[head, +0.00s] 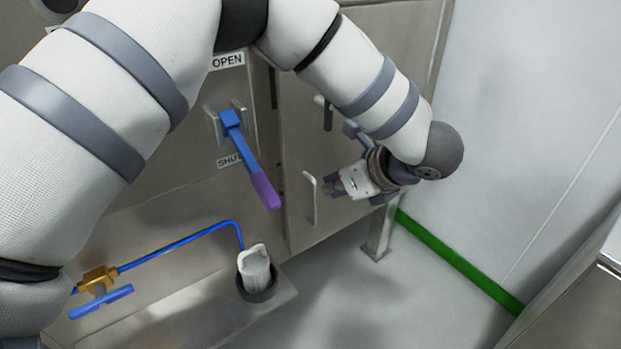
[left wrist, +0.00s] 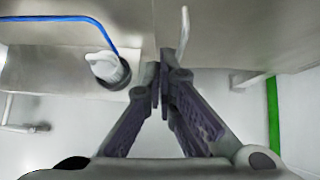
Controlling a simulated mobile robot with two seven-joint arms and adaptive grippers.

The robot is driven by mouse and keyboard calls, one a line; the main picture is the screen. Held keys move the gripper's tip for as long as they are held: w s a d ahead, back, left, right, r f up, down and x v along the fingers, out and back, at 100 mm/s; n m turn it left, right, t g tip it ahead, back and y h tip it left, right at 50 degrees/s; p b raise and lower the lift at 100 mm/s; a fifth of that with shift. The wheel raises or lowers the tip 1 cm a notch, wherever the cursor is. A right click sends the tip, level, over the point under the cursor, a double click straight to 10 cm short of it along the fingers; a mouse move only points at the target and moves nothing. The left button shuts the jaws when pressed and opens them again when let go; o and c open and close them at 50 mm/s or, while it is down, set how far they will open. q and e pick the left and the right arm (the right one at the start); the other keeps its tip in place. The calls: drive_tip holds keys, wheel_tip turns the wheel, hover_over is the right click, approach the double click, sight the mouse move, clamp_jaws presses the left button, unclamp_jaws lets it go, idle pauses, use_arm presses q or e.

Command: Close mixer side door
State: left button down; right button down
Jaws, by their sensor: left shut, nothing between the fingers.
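The mixer side door (head: 350,60) is a grey metal panel right of the cabinet front. It also shows in the left wrist view (left wrist: 240,35). A pale upright bar handle (head: 310,198) stands near its left edge, and it shows in the left wrist view (left wrist: 183,36). I cannot tell whether the door is flush or slightly ajar. My left gripper (head: 332,185) is just right of the handle, in front of the door's lower part. Its fingers (left wrist: 163,92) are together and empty. Contact with the door is unclear. My right gripper is not in view.
A blue lever with a purple grip (head: 250,165) sits between OPEN and SHUT labels. Below are a blue pipe (head: 185,240), a brass valve (head: 97,280) and a white fitting (head: 255,268) on a ledge. A white wall with a green strip (head: 455,258) bounds the right.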

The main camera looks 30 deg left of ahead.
use_arm(q)
drive_tip(key=shift+w+a+r+x, duration=0.1)
drive_tip(key=shift+a+r+x, duration=0.2)
drive_tip(key=shift+x, duration=1.6)
drive_tip(key=shift+w+a+r+x, duration=0.15)
drive_tip(key=shift+a+r+x, duration=0.2)
drive_tip(key=shift+x, duration=1.55)
drive_tip(key=shift+w+a+r+x, duration=0.1)
drive_tip(key=shift+a+r+x, duration=0.15)
drive_tip(key=shift+x, duration=1.6)
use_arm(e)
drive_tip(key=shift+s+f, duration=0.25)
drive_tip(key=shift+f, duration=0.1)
